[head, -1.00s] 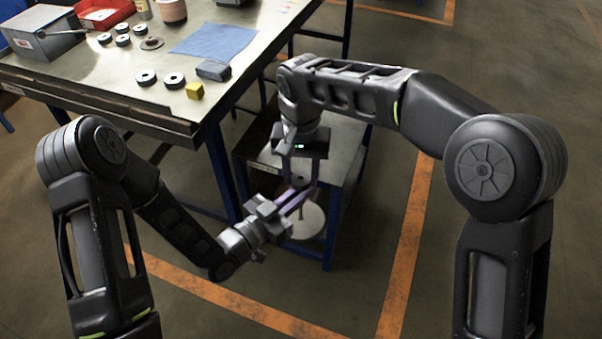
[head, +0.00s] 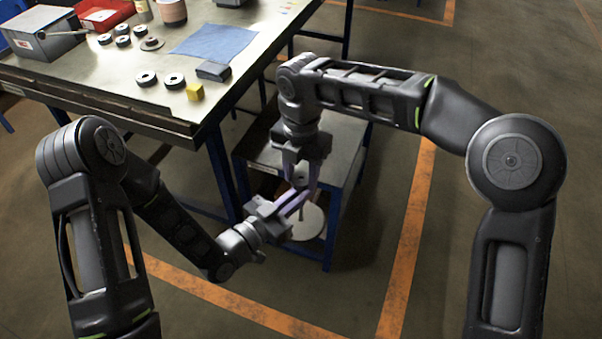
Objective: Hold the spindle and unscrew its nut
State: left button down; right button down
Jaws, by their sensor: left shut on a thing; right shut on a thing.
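A small low stand (head: 340,160) with a grey top stands beside the workbench. A pale round disc (head: 308,224) shows at its near side, below my grippers. My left gripper (head: 304,197) reaches in from the lower left, its fingers shut on what appears to be the spindle (head: 302,213), a thin upright part above the disc. My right gripper (head: 301,184) points down from above, its fingers shut at the spindle's top, where the nut is. The fingers hide the nut, and I cannot see how far it is threaded.
The workbench (head: 130,80) at the upper left holds several dark discs, a blue cloth (head: 213,42), a grey block (head: 213,71), a yellow cube (head: 195,92), a red bin (head: 103,14) and a grey box (head: 45,32). Floor on the right is clear.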

jog(key=n, duration=0.5)
jog(key=shift+w, duration=0.15)
jog(key=n, duration=0.3)
jog(key=shift+r, duration=0.1)
jog(key=n, duration=0.5)
jog(key=shift+n, duration=1)
jog(key=c, duration=0.8)
grip_release()
jog(key=shift+c, duration=0.6)
